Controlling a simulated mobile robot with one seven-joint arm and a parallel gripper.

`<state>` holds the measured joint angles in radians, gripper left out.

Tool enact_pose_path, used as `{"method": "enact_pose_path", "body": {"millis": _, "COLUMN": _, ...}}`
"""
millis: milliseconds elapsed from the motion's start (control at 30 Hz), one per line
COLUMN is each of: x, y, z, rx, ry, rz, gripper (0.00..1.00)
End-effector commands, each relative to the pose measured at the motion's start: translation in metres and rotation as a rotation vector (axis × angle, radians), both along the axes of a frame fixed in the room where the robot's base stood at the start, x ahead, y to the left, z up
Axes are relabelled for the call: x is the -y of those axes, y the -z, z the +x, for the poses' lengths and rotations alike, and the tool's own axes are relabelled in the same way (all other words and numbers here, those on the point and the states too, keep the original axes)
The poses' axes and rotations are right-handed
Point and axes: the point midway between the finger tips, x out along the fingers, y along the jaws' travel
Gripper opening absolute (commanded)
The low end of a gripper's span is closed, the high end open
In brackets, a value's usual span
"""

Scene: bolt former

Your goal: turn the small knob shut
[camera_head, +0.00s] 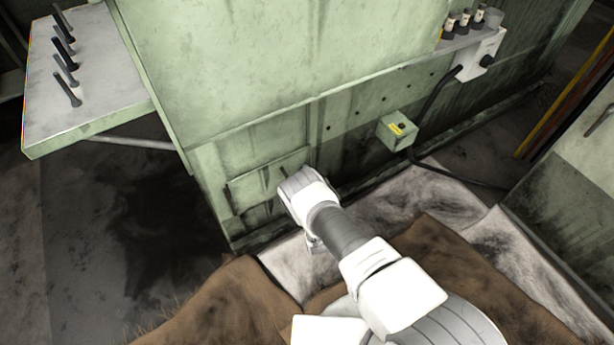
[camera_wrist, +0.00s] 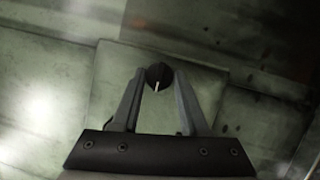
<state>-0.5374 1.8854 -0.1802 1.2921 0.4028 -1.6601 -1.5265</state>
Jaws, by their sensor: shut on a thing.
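The small knob (camera_wrist: 158,76) is a round black knob with a white pointer line, on a green metal panel (camera_wrist: 110,75). In the wrist view the pointer line runs nearly straight up and down. My gripper (camera_wrist: 158,84) has its two fingertips on either side of the knob and is shut on it. In the head view my white arm reaches to the low part of the green machine, and its wrist (camera_head: 305,190) hides the knob and the fingers.
A green box with a yellow label (camera_head: 397,130) sticks out right of my wrist. A black cable (camera_head: 428,115) hangs near it. A shelf with several dark bolts (camera_head: 90,100) juts out at the upper left. Brown and white sheets (camera_head: 230,300) cover the floor in front.

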Motion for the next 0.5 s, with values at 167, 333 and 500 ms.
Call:
{"method": "enact_pose_path", "body": {"millis": 167, "x": 0.0004, "y": -0.0008, "z": 0.0005, "rx": 0.006, "ry": 0.001, "rz": -0.006, "gripper": 0.00}}
{"method": "enact_pose_path", "body": {"millis": 333, "x": 0.0005, "y": -0.0008, "z": 0.0005, "rx": 0.006, "ry": 0.001, "rz": -0.006, "gripper": 0.00}}
{"method": "enact_pose_path", "body": {"millis": 500, "x": 0.0006, "y": -0.0007, "z": 0.0005, "rx": 0.005, "ry": 0.001, "rz": -0.006, "gripper": 0.60}}
